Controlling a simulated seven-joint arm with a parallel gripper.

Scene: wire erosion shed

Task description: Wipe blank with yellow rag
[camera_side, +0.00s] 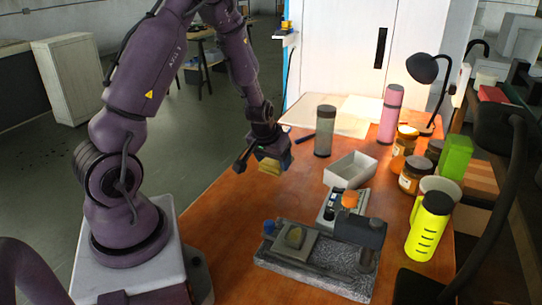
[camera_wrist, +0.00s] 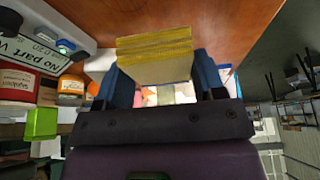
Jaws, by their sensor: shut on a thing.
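My gripper (camera_side: 271,160) is above the orange-brown table, left of its middle in the side view, shut on a folded yellow block, which I take to be the yellow rag (camera_side: 269,168). In the wrist view the rag (camera_wrist: 155,48) sits between the two blue fingers of my gripper (camera_wrist: 163,80), its streaked yellow face and a pale side showing.
A white open box (camera_side: 350,169) stands behind the fixture. A grey-green cylinder (camera_side: 325,131), pink bottle (camera_side: 390,114), brown jars (camera_side: 413,175) and yellow-green flask (camera_side: 428,226) stand behind and right. A black lamp (camera_side: 422,69) is at the back right. The table's left part is clear.

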